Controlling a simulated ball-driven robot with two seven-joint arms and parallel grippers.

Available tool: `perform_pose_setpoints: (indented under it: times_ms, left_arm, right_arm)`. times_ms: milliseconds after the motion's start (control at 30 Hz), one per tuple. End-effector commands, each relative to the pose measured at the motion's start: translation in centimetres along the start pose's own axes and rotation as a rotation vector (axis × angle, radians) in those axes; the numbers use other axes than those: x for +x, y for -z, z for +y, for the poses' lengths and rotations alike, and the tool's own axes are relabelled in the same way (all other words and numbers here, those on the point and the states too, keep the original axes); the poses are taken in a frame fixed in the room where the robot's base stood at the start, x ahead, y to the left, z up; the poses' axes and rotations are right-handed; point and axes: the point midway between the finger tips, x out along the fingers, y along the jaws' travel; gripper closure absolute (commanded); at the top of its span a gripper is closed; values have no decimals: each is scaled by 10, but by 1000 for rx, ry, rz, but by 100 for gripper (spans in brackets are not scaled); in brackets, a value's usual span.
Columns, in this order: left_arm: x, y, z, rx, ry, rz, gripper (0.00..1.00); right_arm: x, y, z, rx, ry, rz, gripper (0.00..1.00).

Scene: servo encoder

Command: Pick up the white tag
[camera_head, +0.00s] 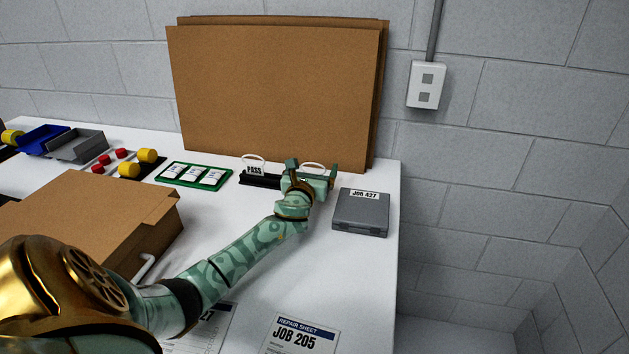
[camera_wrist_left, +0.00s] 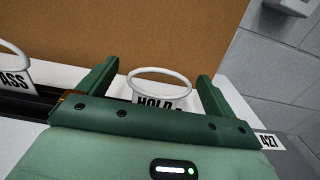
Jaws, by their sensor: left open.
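A white tag with a loop, lettered HOLD (camera_wrist_left: 158,102), stands in a black holder (camera_head: 262,181) near the brown boards. Its loop also shows in the head view (camera_head: 312,167). My left gripper (camera_head: 312,173) is open at this tag. In the wrist view its two fingers (camera_wrist_left: 158,74) stand apart, one on each side of the loop. The gripper body hides the tag's lower part. A second white tag, lettered PASS (camera_head: 254,170), stands to the left in the same holder and shows in the wrist view (camera_wrist_left: 14,78). My right gripper is not in view.
A grey case marked JOB 427 (camera_head: 361,214) lies right of the gripper, near the table's right edge. A green tray with white cards (camera_head: 226,180) lies left. Brown boards (camera_head: 275,90) stand behind. A cardboard box (camera_head: 90,215) and job sheets (camera_head: 300,338) are nearer.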

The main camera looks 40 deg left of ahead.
Motion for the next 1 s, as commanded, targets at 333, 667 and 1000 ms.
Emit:
perform_pose_setpoints:
  times_ms: [333,667,1000]
  left_arm:
    - [19,0,0,2,0,0,8]
    - [18,1,0,2,0,1,56]
    - [18,-5,0,1,1,-1,56]
  right_arm:
    - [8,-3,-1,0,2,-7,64]
    - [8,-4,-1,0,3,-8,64]
    - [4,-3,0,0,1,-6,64]
